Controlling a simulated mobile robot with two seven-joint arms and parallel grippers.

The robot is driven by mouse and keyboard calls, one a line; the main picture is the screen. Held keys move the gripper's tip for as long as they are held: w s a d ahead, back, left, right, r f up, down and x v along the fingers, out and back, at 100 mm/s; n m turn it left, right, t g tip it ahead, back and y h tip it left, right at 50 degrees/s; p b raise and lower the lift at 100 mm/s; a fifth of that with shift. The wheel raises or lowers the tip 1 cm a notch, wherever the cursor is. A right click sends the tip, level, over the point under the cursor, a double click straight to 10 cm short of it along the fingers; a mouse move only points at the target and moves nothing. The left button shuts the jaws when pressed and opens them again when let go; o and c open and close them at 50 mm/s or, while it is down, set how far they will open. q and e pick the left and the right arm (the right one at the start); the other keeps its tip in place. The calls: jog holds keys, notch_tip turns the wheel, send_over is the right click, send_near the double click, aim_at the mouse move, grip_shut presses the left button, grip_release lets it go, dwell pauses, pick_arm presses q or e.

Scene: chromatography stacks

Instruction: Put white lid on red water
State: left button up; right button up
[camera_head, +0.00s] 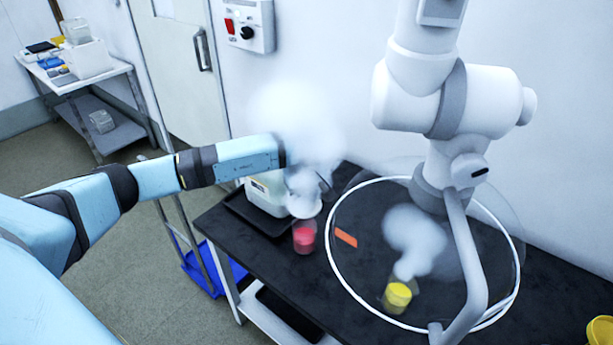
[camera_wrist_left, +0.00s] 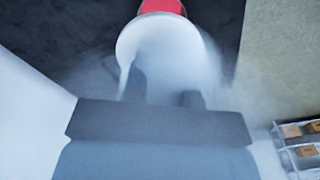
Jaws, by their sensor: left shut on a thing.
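The red water (camera_head: 304,238) stands in a small clear beaker near the front edge of the black table. The white lid (camera_head: 303,206) shows just above and behind it in the picture, partly veiled by white vapour. My left gripper (camera_head: 298,182) reaches in from the left, its fingers blurred by vapour. In the left wrist view its two dark fingertips (camera_wrist_left: 165,88) are shut on the white lid (camera_wrist_left: 170,45). The red water (camera_wrist_left: 163,6) shows just past the lid's far rim there. I cannot tell whether lid and beaker touch. My right gripper is out of view.
A beaker of yellow liquid (camera_head: 397,296) gives off vapour under a clear round hood (camera_head: 519,262) on a white jointed arm (camera_head: 440,98). An orange strip (camera_head: 346,237) lies between the beakers. A white device (camera_head: 262,196) on a black tray (camera_head: 250,214) stands behind the lid.

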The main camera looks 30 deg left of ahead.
aim_at(304, 211)
pick_arm(q)
jog(key=shift+s+f, duration=0.2)
jog(key=shift+f, duration=0.05)
jog(key=shift+f+b, duration=1.15)
jog(key=shift+f, duration=1.2)
jog(key=shift+b, duration=0.45)
jog(key=shift+f, duration=0.1)
jog(key=shift+f+b, duration=0.65)
jog(key=shift+b, duration=0.05)
jog(key=shift+f, duration=0.1)
jog(key=shift+f+b, duration=0.4)
jog(key=shift+b, duration=0.15)
